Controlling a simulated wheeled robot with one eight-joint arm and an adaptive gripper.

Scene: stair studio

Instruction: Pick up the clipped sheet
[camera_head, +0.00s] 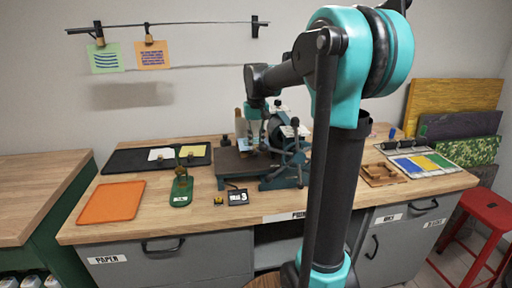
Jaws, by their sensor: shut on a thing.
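My gripper (252,141) is over the press on the workbench, at the middle of the view. It is small and partly lost against the press behind it. It is shut on what looks like a small pale blue sheet (246,145). Its exact hold and any clip on it are too small to make out. A green sheet (105,59) and an orange sheet (152,55) hang by clips from the dark wall rail (185,25) at upper left, well away from my gripper.
The dark press (287,165) stands close around my gripper. An orange mat (111,202), a green stamp stand (181,191), a black tray (125,160) and a black number block (238,197) lie on the bench. A colour tray (420,164) is at right, by a red stool (487,212).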

